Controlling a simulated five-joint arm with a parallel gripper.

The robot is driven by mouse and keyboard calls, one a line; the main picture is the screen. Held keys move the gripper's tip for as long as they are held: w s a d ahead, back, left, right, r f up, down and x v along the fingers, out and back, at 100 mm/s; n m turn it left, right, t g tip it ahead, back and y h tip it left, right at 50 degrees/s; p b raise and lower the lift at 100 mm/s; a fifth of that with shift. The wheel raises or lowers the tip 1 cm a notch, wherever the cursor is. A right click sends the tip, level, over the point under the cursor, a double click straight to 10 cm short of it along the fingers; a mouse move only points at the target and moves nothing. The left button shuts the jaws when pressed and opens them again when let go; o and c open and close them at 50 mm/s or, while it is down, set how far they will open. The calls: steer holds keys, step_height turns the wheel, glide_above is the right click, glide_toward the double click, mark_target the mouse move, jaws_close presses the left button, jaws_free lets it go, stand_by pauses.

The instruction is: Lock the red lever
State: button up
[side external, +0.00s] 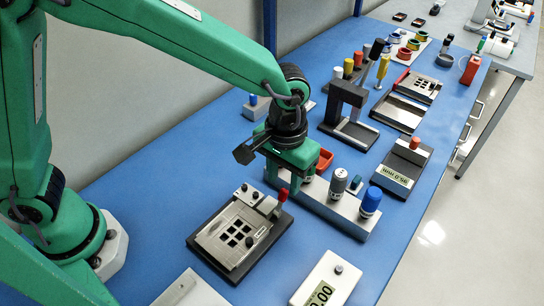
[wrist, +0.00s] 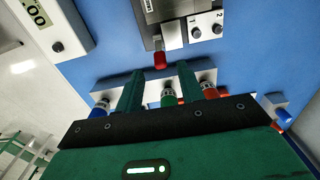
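The red lever (side external: 282,194) stands up at the right corner of a dark fixture (side external: 205,245), which carries a metal plate (side external: 237,234) with several square windows. In the wrist view the red lever (wrist: 159,60) shows just beyond the fingertips, about midway between them. My gripper (side external: 288,176) is above and close to the lever in the side view. In the wrist view my gripper (wrist: 158,70) has its two green fingers apart with nothing held between them. I cannot tell whether the fingertips reach down to the lever's height.
A white readout box (side external: 325,283) is in front. Blue table is clear left of the fixture.

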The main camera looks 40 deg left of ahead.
mark_target(286, 189)
steer(key=shift+f, duration=2.15)
steer(key=shift+c, duration=0.5)
jaws_close()
steer(key=shift+w, duration=0.1)
steer(key=shift+w+f+g+y, duration=0.15)
steer(key=shift+w+g+y, duration=0.25)
steer(key=shift+g, duration=0.1)
steer(key=shift+o, duration=0.5)
jaws_free()
